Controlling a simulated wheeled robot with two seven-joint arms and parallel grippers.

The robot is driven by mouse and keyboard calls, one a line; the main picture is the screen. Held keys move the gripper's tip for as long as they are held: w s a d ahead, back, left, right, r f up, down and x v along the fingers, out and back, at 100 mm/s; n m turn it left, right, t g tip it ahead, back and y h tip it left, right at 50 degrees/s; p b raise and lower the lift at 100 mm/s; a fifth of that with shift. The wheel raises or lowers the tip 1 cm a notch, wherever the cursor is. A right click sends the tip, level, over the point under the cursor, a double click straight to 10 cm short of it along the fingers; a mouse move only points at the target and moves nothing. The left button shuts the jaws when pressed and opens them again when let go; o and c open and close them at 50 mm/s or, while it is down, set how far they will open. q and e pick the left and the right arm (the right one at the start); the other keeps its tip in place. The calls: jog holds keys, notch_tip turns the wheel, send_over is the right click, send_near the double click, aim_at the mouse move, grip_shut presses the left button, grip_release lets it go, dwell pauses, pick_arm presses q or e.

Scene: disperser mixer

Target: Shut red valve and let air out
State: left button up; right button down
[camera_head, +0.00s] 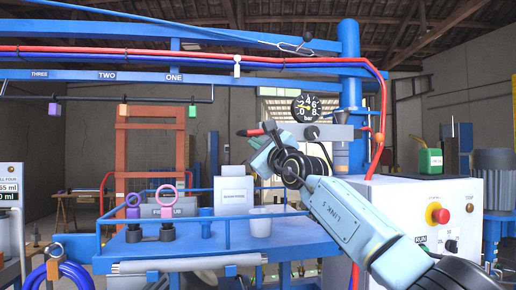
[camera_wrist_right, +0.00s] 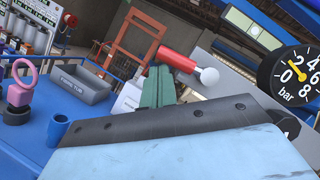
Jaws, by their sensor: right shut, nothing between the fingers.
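The red valve handle (camera_head: 251,132) sits left of the round pressure gauge (camera_head: 306,107), just above and behind my right gripper. In the right wrist view the red handle (camera_wrist_right: 180,60) has a white ball at one end and lies just past the fingertips. My right gripper (camera_head: 258,144) is shut and empty; its green fingers (camera_wrist_right: 158,82) point up toward the handle. I cannot tell whether they touch it. The black gauge (camera_wrist_right: 292,74) has a yellow needle pointing to the upper left. My left gripper is not in view.
A white control box (camera_head: 410,215) with a red emergency button (camera_head: 438,212) stands at right. Red and blue pipes run overhead.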

jog(key=shift+a+r, duration=0.1)
jog(key=shift+r, duration=0.1)
jog(key=shift+s, duration=0.1)
dwell(0.4)
jog(key=shift+f, duration=0.1)
jog(key=s+d+f+b, duration=0.2)
jog(key=s+f+b, duration=0.6)
jog(key=b, duration=0.8)
jog(key=shift+d, duration=0.2)
jog(key=shift+w, duration=0.1)
